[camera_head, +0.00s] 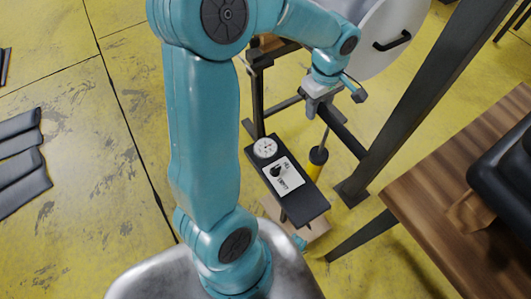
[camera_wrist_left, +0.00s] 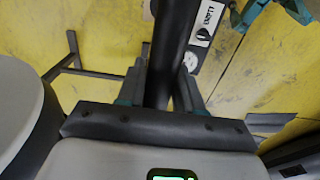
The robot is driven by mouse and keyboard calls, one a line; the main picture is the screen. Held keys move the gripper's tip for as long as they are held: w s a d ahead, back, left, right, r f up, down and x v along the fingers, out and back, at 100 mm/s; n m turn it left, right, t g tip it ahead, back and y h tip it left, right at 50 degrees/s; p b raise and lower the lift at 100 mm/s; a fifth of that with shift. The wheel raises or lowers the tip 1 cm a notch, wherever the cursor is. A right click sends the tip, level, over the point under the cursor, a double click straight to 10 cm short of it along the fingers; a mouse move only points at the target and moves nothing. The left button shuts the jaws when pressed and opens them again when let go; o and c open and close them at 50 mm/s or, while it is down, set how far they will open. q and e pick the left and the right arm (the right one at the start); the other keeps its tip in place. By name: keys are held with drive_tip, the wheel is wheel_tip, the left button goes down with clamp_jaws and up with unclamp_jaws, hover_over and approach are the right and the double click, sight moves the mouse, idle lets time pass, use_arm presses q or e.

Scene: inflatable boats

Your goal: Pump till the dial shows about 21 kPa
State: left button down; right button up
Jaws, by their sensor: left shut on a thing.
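My left gripper (camera_head: 320,104) is shut on the dark pump handle (camera_head: 345,133), a bar running slantwise under it. In the left wrist view its two fingers (camera_wrist_left: 160,95) stand on either side of the dark handle (camera_wrist_left: 172,45). Below the handle, a thin rod leads down to the yellow pump cylinder (camera_head: 316,163) with a black top. The round white dial (camera_head: 265,148) sits at the upper end of a dark panel (camera_head: 313,205); it also shows in the left wrist view (camera_wrist_left: 191,61). Its needle is too small to read. My right gripper is not visible.
The panel carries a white label (camera_head: 284,176) with a black knob and the words FILL and EMPTY. A dark slanting post (camera_head: 420,90) stands right of the pump. A wooden table (camera_head: 425,200) is at the right. Dark folded pieces (camera_head: 20,160) lie on the yellow floor at left.

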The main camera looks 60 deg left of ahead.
use_arm(q)
wheel_tip(320, 180, down, 10)
drive_tip(key=b, duration=0.7)
drive_tip(key=shift+f, duration=0.25)
drive_tip(key=shift+s+r, duration=0.1)
wheel_tip(320, 180, up, 23)
drive_tip(key=p, duration=1.8)
wheel_tip(320, 180, down, 23)
drive_tip(key=b, duration=1.8)
